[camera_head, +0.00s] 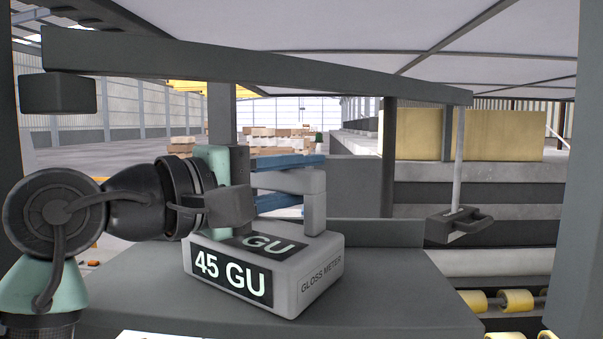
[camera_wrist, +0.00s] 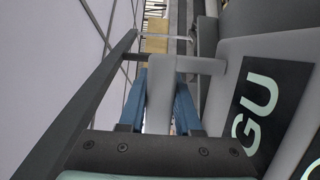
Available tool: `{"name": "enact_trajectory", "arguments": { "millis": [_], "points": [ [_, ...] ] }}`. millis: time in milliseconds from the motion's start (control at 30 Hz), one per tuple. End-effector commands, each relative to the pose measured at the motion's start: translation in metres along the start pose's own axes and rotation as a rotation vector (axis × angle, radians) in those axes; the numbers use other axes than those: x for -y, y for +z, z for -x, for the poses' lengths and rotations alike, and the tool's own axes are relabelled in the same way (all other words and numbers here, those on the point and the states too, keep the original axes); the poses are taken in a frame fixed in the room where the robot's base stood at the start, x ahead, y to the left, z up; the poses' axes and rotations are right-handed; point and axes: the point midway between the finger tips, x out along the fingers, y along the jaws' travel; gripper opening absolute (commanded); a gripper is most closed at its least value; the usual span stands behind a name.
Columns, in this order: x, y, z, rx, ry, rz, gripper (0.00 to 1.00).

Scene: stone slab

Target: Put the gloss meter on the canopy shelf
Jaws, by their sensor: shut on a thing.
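The gloss meter (camera_head: 311,268) is a light grey box with black "45 GU" displays and a grey handle on top. My gripper (camera_head: 311,178) reaches in from the left, its blue fingers shut on the handle. The wrist view shows the handle between the fingers (camera_wrist: 160,100) and the meter's body (camera_wrist: 295,50) to the right. The meter is upright over the dark grey canopy shelf (camera_head: 400,300); I cannot tell whether its underside touches the shelf.
The canopy roof (camera_head: 300,25) and its dark front beam (camera_head: 260,70) hang close above my arm. A dark handled fixture (camera_head: 458,224) hangs on a pale rod at the right. Yellow rollers (camera_head: 515,301) lie beyond the shelf. Shelf space right of the meter is bare.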

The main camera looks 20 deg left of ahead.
Motion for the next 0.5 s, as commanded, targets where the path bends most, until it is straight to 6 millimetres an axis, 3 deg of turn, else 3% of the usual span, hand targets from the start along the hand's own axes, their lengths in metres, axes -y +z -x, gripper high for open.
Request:
{"name": "enact_trajectory", "arguments": {
  "millis": [167, 200, 367, 500],
  "points": [
    [-0.0016, 0.0003, 0.0004, 0.000, 0.003, -0.002, 0.00],
    [-0.0017, 0.0003, 0.0005, 0.000, 0.003, -0.002, 0.36],
    [-0.0014, 0.0002, 0.0004, 0.000, 0.003, -0.001, 0.65],
    [-0.0009, 0.0001, 0.0003, 0.000, 0.001, -0.001, 0.67]
  ]
}}
